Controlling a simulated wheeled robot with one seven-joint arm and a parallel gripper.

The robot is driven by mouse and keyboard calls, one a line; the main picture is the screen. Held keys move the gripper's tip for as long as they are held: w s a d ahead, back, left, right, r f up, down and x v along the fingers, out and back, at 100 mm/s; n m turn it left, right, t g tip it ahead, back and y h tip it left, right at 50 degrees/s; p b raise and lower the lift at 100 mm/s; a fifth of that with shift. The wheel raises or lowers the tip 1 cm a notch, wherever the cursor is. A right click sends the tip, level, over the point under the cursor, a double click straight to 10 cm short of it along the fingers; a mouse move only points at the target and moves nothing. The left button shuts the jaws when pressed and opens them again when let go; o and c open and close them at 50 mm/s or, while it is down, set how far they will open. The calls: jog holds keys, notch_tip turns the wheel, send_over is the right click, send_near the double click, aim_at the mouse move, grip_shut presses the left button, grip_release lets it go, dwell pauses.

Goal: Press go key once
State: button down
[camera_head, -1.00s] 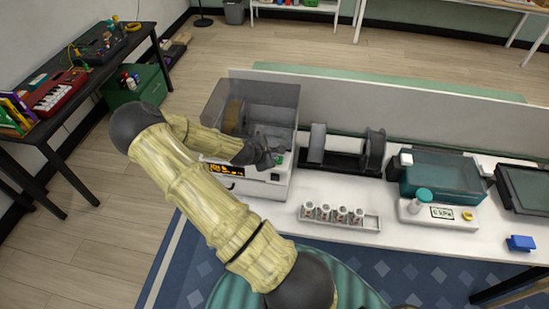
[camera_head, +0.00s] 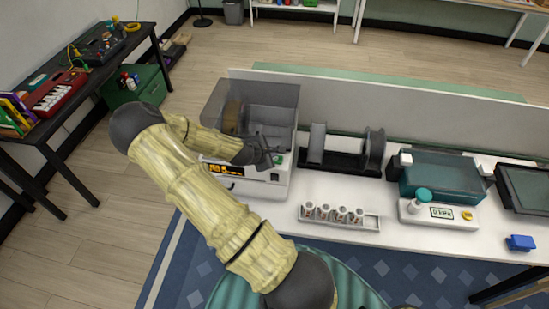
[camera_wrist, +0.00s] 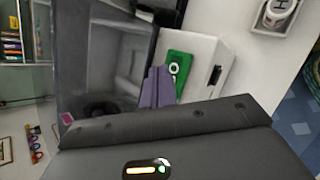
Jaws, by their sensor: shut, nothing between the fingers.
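The go key appears to be the green key (camera_head: 279,160) on the front right of a white machine (camera_head: 271,190) with a smoky clear hood. In the wrist view the green key (camera_wrist: 180,66) carries a white ring mark. My gripper (camera_head: 270,157) is shut and empty, just left of the key in the head view. In the wrist view its fingertips (camera_wrist: 159,72) overlap the key's left edge. I cannot tell whether they touch it. An orange-lit display (camera_head: 224,169) is on the machine's front, partly below my arm.
A spool holder (camera_head: 345,158) stands right of the machine. A rack of small cups (camera_head: 340,216) lies in front of it. Further right are a teal-lidded box (camera_head: 440,174), a small device with a readout (camera_head: 441,212) and a blue block (camera_head: 520,243).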

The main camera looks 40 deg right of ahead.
jog(key=shift+f, duration=0.45)
jog(key=shift+r, duration=0.5)
jog(key=shift+r+p, duration=2.55)
jog(key=shift+r, duration=0.5)
jog(key=shift+f, duration=0.1)
